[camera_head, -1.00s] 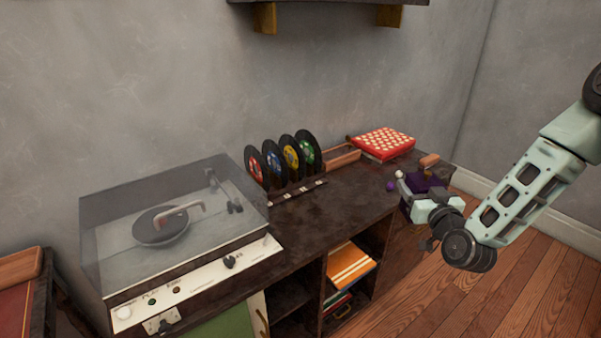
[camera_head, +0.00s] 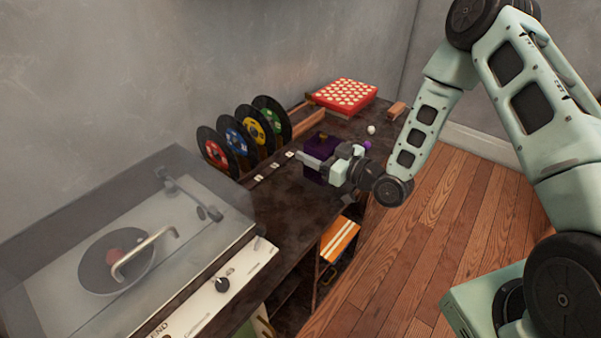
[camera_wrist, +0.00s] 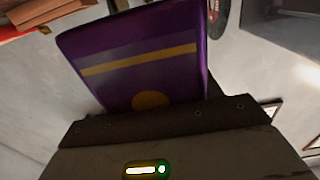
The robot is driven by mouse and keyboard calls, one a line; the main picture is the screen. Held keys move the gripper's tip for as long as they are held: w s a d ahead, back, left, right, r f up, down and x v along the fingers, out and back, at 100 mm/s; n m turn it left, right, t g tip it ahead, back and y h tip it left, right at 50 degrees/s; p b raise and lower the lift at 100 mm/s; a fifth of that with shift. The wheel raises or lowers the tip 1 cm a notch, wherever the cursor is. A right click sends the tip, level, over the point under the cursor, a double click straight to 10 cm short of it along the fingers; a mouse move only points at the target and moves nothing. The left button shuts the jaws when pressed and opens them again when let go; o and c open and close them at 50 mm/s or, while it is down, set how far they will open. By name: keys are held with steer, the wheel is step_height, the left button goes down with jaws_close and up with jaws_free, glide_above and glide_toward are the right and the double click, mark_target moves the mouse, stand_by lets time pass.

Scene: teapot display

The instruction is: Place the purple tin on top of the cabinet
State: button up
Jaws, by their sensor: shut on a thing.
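The purple tin (camera_head: 318,145) is over the dark cabinet's top (camera_head: 262,222), to the right of the record rack. In the wrist view the tin (camera_wrist: 150,55) fills the upper middle, purple with a gold band and a gold round mark. My gripper (camera_head: 326,164) is shut on the tin and partly hides it in the head view. I cannot tell whether the tin's bottom touches the cabinet top.
A record player (camera_head: 125,250) with a clear lid takes up the near left of the cabinet. Upright records (camera_head: 235,136) stand along the wall.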

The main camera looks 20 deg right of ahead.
mark_target(315, 172)
step_height(315, 172, down, 7)
steer(key=b, duration=0.3)
steer(key=shift+f+b, duration=0.15)
steer(key=shift+b, duration=0.25)
steer(key=shift+f, duration=0.15)
steer(key=shift+f, duration=0.15)
steer(key=o, duration=1.1)
steer(key=shift+o, duration=0.2)
steer(key=shift+r, duration=0.25)
steer(key=b+v, duration=0.2)
steer(key=v, duration=1)
